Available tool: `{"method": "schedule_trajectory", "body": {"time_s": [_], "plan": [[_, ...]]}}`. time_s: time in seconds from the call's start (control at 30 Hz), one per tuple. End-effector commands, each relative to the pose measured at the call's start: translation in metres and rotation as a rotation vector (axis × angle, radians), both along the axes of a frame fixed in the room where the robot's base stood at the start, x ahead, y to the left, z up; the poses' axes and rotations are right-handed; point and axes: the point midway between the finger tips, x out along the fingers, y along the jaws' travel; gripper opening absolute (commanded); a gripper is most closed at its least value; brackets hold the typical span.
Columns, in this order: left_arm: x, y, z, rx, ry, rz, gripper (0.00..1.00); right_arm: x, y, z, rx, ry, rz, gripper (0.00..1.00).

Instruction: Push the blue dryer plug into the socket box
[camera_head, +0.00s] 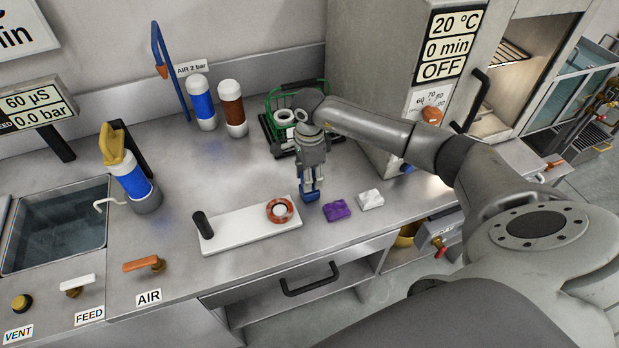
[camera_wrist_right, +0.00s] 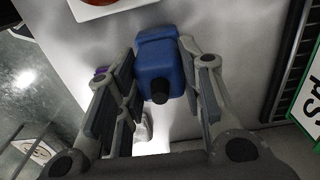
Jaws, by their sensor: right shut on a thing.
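The blue dryer plug (camera_head: 309,195) is at the lower end of my right gripper (camera_head: 311,180), which points down over the counter. In the right wrist view the blue plug (camera_wrist_right: 158,66) sits between the two fingers, its short black stub facing the camera. My right gripper is shut on it. I cannot tell whether the plug touches the counter. A grey box (camera_head: 441,229) with a small label sits at the counter's front right; I cannot tell whether it is the socket box. My left gripper is not in view.
A white board (camera_head: 240,228) bearing a red-brown ring (camera_head: 280,209) lies left of the plug. A green wire rack (camera_head: 275,125) and oven (camera_head: 395,65) stand behind. The front-left counter holds valves.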

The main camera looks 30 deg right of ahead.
Motion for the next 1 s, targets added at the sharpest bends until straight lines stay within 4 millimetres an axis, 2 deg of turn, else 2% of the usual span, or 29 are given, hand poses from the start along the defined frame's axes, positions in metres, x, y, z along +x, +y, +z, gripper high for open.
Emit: {"method": "schedule_trajectory", "body": {"time_s": [0.13, 0.23, 0.53, 0.8, 1.0], "plan": [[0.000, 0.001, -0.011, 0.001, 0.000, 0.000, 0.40, 0.001, -0.001, 0.012, -0.001, -0.005, 0.000, 0.05], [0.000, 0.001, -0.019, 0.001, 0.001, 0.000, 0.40, -0.001, 0.001, 0.029, -0.001, -0.005, 0.002, 0.05], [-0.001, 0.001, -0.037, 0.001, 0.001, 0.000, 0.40, -0.045, 0.031, 0.088, -0.001, -0.006, 0.006, 0.05], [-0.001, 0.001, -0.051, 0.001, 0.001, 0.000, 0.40, -0.090, 0.061, 0.110, -0.001, -0.003, 0.003, 0.05], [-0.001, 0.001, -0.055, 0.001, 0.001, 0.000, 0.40, -0.109, 0.075, 0.122, 0.001, -0.001, 0.001, 0.05]]}}
